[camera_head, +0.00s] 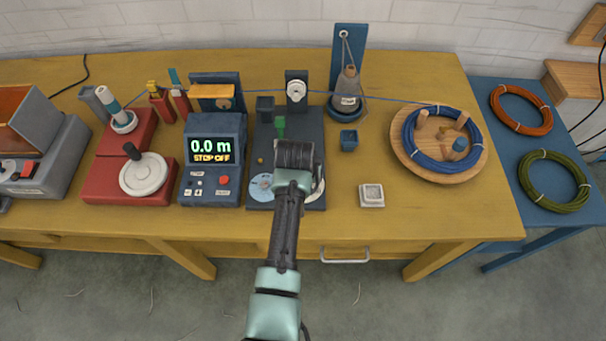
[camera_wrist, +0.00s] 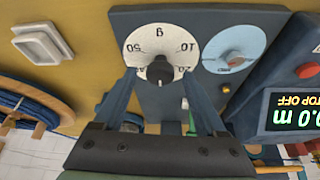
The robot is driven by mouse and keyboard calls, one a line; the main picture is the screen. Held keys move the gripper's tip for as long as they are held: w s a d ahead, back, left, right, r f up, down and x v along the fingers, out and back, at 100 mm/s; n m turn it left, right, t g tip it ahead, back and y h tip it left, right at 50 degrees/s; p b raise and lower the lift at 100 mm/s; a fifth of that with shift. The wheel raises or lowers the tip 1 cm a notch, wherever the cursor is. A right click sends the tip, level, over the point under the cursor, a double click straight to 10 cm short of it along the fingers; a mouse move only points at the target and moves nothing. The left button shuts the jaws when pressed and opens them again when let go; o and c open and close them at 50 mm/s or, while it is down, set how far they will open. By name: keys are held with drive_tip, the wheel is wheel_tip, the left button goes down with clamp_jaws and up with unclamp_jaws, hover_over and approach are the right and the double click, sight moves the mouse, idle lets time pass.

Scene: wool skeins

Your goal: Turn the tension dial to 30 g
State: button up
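The tension dial is a white round face with a dark knob (camera_wrist: 160,70) at its middle, on a dark grey panel (camera_wrist: 120,14). In the wrist view it appears upside down, with 10, 20, 40, 50 and "g" legible. The part of the scale where 30 would lie is hidden or unclear, and I cannot tell the pointer's exact reading. My gripper (camera_wrist: 160,85) is open, with one finger on each side of the knob and gaps between. In the head view my gripper (camera_head: 293,160) covers most of the dial; only a sliver of its white face (camera_head: 319,190) shows.
A light-blue dial (camera_head: 261,187) sits left of the tension dial. A display box (camera_head: 212,150) reads 0.0 m, STOP OFF. A small white-grey dish (camera_head: 371,195) and a wooden disc (camera_head: 410,163) with blue wool lie to the right. Blue yarn runs overhead behind.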

drive_tip(key=p+v, duration=0.1)
drive_tip(key=v, duration=1.2)
drive_tip(key=shift+w, duration=0.1)
idle(0.3)
